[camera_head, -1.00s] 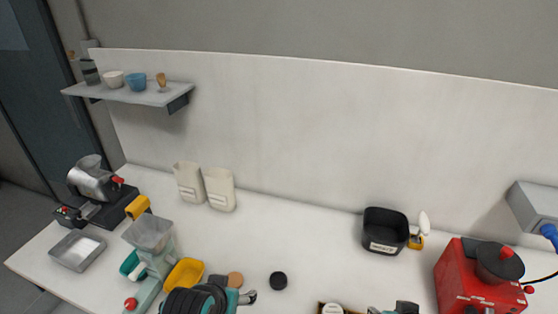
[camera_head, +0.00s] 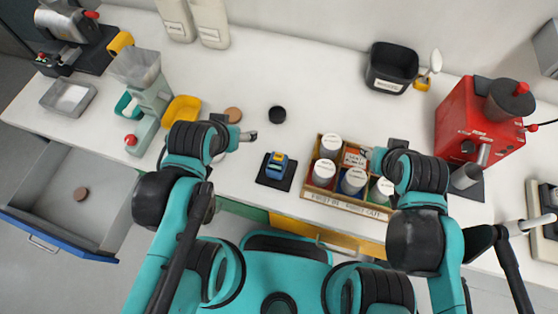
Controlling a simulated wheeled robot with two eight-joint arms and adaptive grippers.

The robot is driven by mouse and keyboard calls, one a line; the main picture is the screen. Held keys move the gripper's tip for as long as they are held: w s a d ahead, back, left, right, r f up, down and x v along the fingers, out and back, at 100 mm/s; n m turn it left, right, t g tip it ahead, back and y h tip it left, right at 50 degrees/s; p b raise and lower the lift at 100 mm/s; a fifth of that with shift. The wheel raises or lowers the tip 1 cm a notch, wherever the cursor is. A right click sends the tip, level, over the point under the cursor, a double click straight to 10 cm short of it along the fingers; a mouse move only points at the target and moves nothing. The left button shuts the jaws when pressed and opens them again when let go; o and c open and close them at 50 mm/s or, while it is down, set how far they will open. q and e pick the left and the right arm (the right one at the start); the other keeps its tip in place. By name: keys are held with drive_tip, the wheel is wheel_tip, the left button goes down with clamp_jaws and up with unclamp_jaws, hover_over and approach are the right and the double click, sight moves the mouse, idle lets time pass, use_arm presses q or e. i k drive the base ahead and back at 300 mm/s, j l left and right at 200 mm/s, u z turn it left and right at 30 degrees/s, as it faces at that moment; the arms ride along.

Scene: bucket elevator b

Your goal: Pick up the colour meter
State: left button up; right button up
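A small blue device with a yellow part (camera_head: 278,161), which looks like the colour meter, sits on a black square pad (camera_head: 273,181) near the bench's front edge. My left gripper (camera_head: 250,137) is above the bench, to the left of and beyond the blue device, apart from it. My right gripper (camera_head: 366,153) is by the back right of a wooden box of jars, to the right of the device. Both grippers are small and partly hidden by my wrists, so their fingers do not show clearly. I see nothing held in either one.
The wooden box (camera_head: 345,205) with several lidded jars stands right of the pad. A black puck (camera_head: 277,114) and a brown disc (camera_head: 233,115) lie behind it. A red machine (camera_head: 470,125) stands at the right. An open drawer (camera_head: 65,205) juts out at the left.

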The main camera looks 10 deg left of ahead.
sight(277, 170)
drive_tip(key=j+u, duration=0.55)
drive_tip(key=u, duration=0.2)
